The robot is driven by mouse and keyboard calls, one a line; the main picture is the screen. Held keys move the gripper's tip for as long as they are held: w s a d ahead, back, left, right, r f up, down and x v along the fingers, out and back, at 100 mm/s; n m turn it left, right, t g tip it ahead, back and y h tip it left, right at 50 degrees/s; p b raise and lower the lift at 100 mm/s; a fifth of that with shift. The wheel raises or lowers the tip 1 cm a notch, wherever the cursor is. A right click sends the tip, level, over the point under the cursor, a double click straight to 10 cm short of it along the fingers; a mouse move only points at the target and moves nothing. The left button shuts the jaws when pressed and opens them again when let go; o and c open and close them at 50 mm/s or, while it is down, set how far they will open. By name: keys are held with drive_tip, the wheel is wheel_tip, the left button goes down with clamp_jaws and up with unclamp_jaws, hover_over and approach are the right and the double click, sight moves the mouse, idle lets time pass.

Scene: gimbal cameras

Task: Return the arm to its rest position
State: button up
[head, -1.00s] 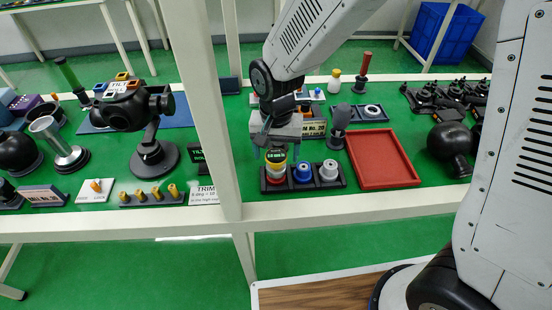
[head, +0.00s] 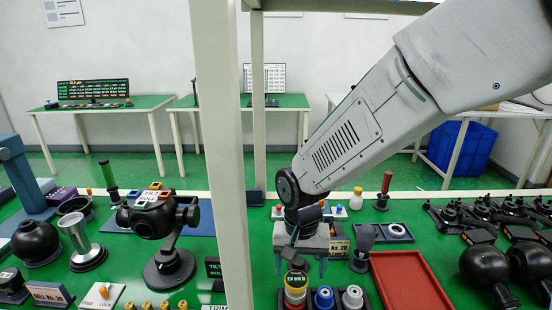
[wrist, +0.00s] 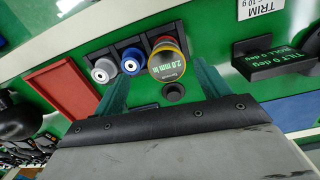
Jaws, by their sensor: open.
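My gripper (head: 301,264) points down over the green bench, in front of a sign reading No. 20. Its two teal fingers are spread apart and nothing is held between them. In the wrist view the open fingers (wrist: 162,88) show at the bottom. A yellow-rimmed knob marked 2.0 mm (head: 295,284) stands just below and in front of the fingers, in the left slot of a dark rack (wrist: 131,43). It also shows in the wrist view (wrist: 167,64). A blue knob (head: 324,298) and a grey-white knob (head: 353,297) stand beside it.
A red tray (head: 410,283) lies right of the rack. A white post (head: 232,150) rises left of my arm. A black gimbal camera (head: 160,225) stands left of the post. Dark gimbal parts (head: 490,262) sit at the right. Free space lies above the bench.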

drive_tip(key=s+d+r+n+t, duration=0.1)
drive_tip(key=s+d+r+t, duration=0.1)
drive_tip(key=s+d+r, duration=1.4)
drive_tip(key=s+d, duration=0.2)
drive_tip(key=d, duration=0.2)
drive_tip(key=shift+s+n, duration=0.3)
drive_tip(key=shift+s, duration=0.1)
